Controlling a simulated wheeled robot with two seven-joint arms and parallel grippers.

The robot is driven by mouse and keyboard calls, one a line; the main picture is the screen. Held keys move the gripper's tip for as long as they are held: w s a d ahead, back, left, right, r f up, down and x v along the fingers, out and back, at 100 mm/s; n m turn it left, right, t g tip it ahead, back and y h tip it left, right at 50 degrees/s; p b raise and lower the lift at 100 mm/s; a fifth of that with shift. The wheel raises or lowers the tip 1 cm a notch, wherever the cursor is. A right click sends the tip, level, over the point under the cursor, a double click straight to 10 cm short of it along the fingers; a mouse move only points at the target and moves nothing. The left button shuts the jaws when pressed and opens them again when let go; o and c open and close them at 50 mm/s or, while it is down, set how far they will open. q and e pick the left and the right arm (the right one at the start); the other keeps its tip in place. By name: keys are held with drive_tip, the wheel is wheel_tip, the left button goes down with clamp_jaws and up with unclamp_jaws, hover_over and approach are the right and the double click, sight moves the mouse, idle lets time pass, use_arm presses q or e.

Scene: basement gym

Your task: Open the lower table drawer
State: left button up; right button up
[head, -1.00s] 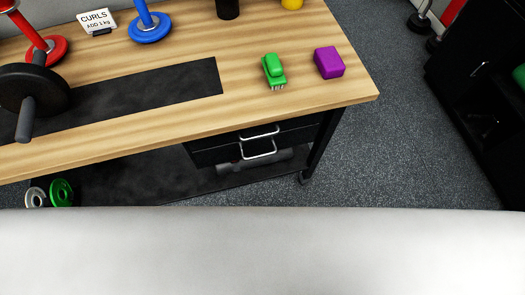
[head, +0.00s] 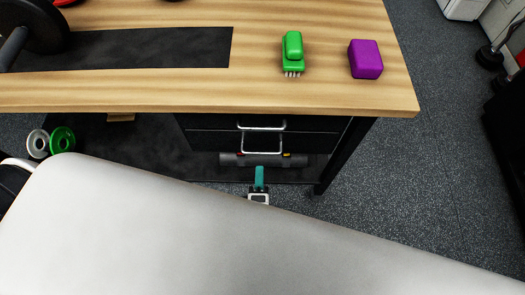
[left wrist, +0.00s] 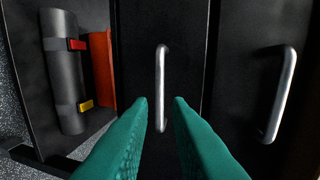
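The table's lower drawer (head: 215,141) is black with a silver bar handle (head: 262,151). It looks shut, below the upper drawer (head: 210,123) and its handle (head: 261,128). My left gripper (head: 259,174) has teal fingers and is just in front of and below the lower handle. In the left wrist view the drawers look turned sideways. There my left gripper (left wrist: 160,102) is open and empty, with the lower handle (left wrist: 161,88) lined up between its fingertips, apparently still ahead of them. The upper handle (left wrist: 279,95) is to the right. My right gripper is not in view.
The wooden tabletop (head: 330,95) overhangs the drawers and holds a green brush (head: 292,50) and a purple block (head: 365,60). A dark rolled mat (left wrist: 65,75) lies on the shelf below. A pale surface (head: 200,235) fills the foreground. Open floor lies right.

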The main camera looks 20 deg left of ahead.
sight(261, 152)
use_arm(q)
drive_tip(key=x, duration=0.8)
drive_tip(key=shift+w, duration=0.25)
clamp_jaws()
